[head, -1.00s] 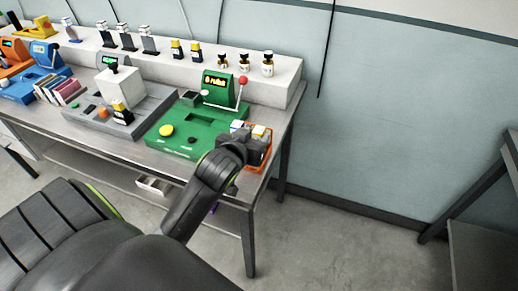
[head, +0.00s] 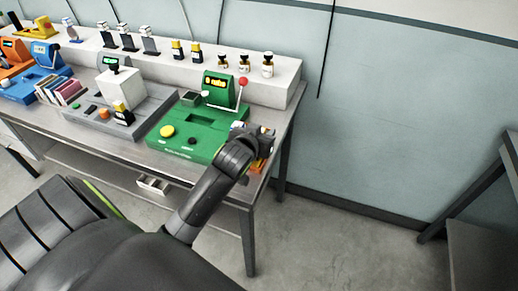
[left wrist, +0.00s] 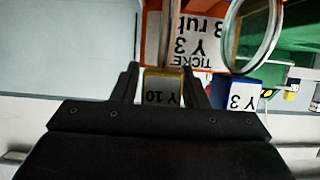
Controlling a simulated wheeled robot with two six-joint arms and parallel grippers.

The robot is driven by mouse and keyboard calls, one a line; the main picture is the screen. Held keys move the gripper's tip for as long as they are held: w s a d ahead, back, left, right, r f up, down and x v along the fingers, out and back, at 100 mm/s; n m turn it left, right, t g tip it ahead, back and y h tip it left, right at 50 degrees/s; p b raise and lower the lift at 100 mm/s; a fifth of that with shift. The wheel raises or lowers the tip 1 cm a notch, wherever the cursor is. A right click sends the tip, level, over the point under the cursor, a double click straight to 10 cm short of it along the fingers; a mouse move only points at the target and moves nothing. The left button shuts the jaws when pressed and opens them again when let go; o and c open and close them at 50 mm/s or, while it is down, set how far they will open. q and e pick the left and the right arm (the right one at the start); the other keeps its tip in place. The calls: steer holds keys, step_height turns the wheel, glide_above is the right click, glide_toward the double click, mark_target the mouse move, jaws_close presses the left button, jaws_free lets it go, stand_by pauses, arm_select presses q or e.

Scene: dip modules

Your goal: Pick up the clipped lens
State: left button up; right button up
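A round clear lens (left wrist: 252,38) with a pale rim shows at the upper right of the left wrist view, cut by the frame's top edge. It overlaps an orange tray wall. My left gripper (left wrist: 164,84) has its two fingers apart, left of and below the lens in that picture. A small yellow-edged block (left wrist: 164,98) with "Y 10" printed upside down shows between the fingers; whether they touch it I cannot tell. In the head view my left gripper (head: 257,133) is over the orange tray (head: 266,150) at the table's right end and hides most of it. My right gripper is not in view.
A green machine (head: 185,133) stands left of the tray, with a grey machine (head: 140,125) beyond. Several small bottles line the white shelf (head: 285,85) behind. In the wrist view a blue block (left wrist: 237,93) marked "Y 3" sits right of the fingers.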

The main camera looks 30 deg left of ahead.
arm_select(q)
jaws_close()
steer(key=shift+r, duration=0.1)
